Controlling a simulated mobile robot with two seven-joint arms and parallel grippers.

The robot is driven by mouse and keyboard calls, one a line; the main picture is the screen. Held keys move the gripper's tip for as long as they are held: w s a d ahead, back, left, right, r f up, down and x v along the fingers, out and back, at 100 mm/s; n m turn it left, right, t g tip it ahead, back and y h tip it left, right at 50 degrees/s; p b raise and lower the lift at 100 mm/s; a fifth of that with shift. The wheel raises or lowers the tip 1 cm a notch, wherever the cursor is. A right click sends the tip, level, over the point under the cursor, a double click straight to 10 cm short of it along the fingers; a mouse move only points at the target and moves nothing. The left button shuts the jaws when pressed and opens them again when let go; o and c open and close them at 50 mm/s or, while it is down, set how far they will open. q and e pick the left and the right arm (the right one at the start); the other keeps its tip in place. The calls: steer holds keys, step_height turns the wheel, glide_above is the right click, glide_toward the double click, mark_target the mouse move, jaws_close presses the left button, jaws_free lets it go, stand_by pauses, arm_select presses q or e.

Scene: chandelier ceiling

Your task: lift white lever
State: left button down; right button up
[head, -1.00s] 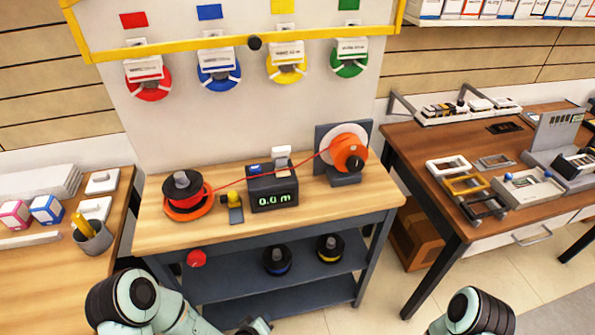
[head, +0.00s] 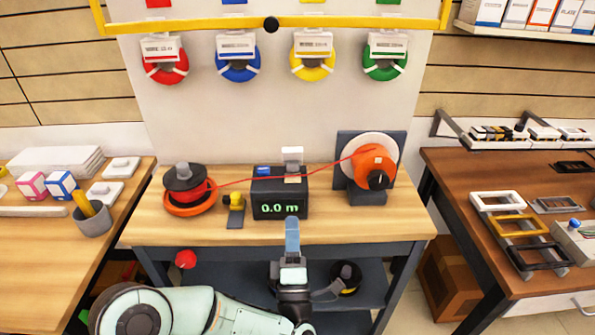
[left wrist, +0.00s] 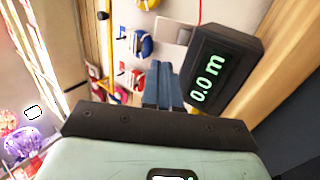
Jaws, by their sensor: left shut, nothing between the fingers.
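The white lever (head: 292,155) stands upright at the back right of the top of a dark meter box (head: 280,210) that reads 0.0 m. A red cable runs across the box at the lever's foot. My left gripper (head: 292,225) is in front of the box's right part, below the lever and apart from it. Its blue fingers are together and empty. In the left wrist view the fingers (left wrist: 165,85) point toward the wall beside the meter box (left wrist: 222,68). My right gripper is out of view.
A red cable spool (head: 190,190) and a yellow-handled tool (head: 236,205) stand left of the box. An orange winder (head: 374,167) stands right of it. The bench (head: 400,215) is bare at its front right. Coloured coils (head: 238,65) hang behind.

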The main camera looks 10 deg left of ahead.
mark_target(290, 154)
arm_select(q)
steer(key=shift+a, duration=0.1)
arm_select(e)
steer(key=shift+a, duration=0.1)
arm_select(q)
steer(key=p+x, duration=0.1)
steer(key=x, duration=1.3)
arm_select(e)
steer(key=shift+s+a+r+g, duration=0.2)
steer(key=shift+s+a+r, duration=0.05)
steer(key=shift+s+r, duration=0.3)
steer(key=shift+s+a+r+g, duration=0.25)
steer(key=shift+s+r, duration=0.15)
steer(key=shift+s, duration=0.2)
arm_select(q)
steer(key=shift+p, duration=0.3)
